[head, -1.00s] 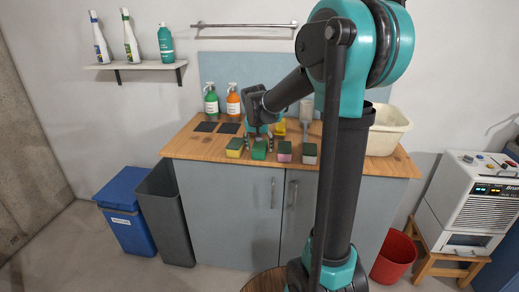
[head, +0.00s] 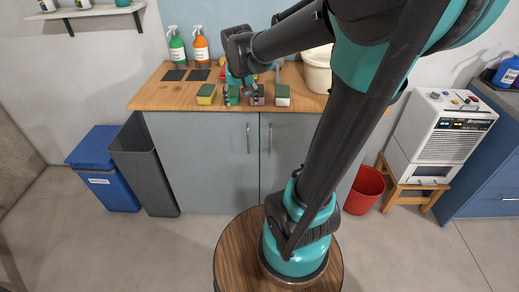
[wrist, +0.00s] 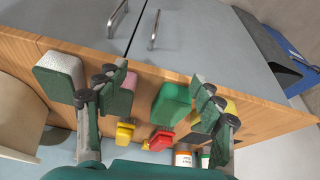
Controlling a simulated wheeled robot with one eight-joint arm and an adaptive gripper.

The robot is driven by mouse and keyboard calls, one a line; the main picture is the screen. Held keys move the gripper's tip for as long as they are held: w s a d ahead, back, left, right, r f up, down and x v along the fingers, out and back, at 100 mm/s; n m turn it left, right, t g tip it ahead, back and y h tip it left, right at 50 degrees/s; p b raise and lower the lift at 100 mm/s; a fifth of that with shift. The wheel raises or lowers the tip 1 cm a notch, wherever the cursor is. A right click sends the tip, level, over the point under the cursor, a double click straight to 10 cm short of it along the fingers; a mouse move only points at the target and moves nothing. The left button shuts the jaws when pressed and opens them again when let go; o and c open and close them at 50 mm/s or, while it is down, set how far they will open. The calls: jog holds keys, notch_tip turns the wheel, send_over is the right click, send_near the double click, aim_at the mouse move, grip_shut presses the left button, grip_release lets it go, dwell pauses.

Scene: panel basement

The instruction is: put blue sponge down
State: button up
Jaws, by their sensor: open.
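Several sponges stand in a row along the front of the wooden counter (head: 150,97). None shows a clearly blue body; the candidate is a green-topped sponge (head: 234,95), second from the left in the head view. In the wrist view this green sponge (wrist: 171,104) sits on the counter between my gripper's (wrist: 162,84) two spread fingers, closer to the right one. My gripper (head: 240,97) is open and low over the row. Its left finger in the wrist view partly covers a pink sponge with a green top (wrist: 128,92). The green sponge's lower body is hidden.
A yellow-and-green sponge (head: 206,94) and a whitish one (head: 283,96) flank the row. Dark pads (head: 174,75), spray bottles (head: 201,46) and a cream basin (head: 317,70) stand behind. Yellow (wrist: 125,133) and red (wrist: 160,141) items lie close beyond my fingers. Cabinet handles project in front.

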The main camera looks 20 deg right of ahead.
jog(key=s+d+f+n+y, duration=0.1)
jog(key=s+d+f+n, duration=0.1)
jog(key=s+f, duration=1.2)
jog(key=s, duration=0.4)
jog(key=shift+d, duration=0.35)
jog(key=shift+o, duration=0.3)
jog(key=shift+w, duration=0.1)
